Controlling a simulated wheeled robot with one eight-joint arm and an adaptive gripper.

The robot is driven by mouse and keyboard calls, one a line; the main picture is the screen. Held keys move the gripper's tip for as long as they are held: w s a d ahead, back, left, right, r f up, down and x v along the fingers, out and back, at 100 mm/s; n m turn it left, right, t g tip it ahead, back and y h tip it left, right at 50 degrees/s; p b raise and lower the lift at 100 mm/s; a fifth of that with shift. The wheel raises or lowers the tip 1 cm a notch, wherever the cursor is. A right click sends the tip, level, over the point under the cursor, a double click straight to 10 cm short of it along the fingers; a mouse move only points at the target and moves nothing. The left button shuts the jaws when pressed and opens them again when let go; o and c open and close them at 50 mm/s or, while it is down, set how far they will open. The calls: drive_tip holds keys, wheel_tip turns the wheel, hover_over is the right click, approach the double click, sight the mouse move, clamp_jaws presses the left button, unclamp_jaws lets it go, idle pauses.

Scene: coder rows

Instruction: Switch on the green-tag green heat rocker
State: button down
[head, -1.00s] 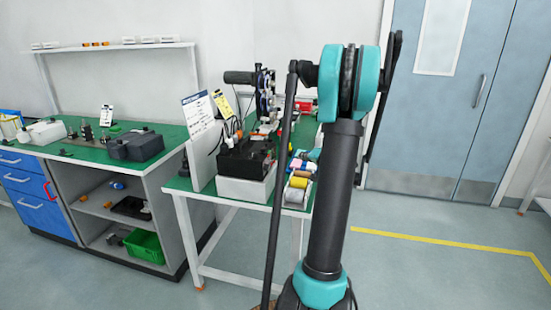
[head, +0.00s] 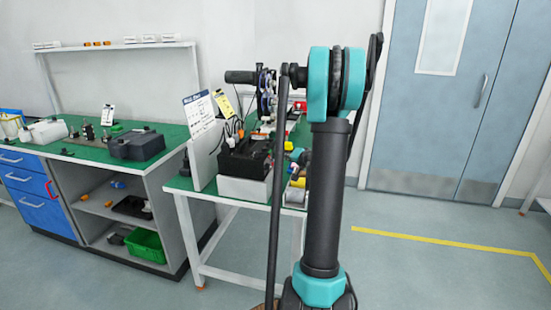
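A black coder machine (head: 245,158) stands on a light grey base on the green-topped bench (head: 180,184). Small red and orange parts show on its right side. A green tag and a green heat rocker cannot be made out at this size. A yellow card (head: 223,102) and a white printed board (head: 200,125) stand behind and left of the machine. The end of my arm with my gripper (head: 266,118) is above and behind the machine as seen here. Its fingers are too small and cluttered to read.
Coloured rolls (head: 298,182) lie right of the machine, partly hidden by my arm. A left counter (head: 75,150) holds a dark case (head: 137,144); a green crate (head: 144,243) sits on its lower shelf. Open floor with a yellow line lies to the right.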

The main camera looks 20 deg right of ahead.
drive_tip(key=shift+w+a+f, duration=0.1)
drive_tip(key=shift+w+a, duration=0.25)
drive_tip(key=shift+a, duration=0.1)
idle(1.2)
drive_tip(key=shift+w+a, duration=0.2)
drive_tip(key=shift+a, duration=0.15)
drive_tip(key=shift+w+a+f, duration=0.1)
drive_tip(key=shift+w+a, duration=0.1)
drive_tip(key=shift+a, duration=0.05)
idle(0.7)
drive_tip(key=shift+d, duration=0.1)
drive_tip(key=shift+s+d, duration=0.45)
drive_tip(key=shift+d, duration=0.05)
idle(0.4)
drive_tip(key=s+d, duration=0.1)
drive_tip(key=d, duration=0.1)
drive_tip(key=s+d+r, duration=0.1)
drive_tip(key=d, duration=0.1)
drive_tip(key=shift+s, duration=0.35)
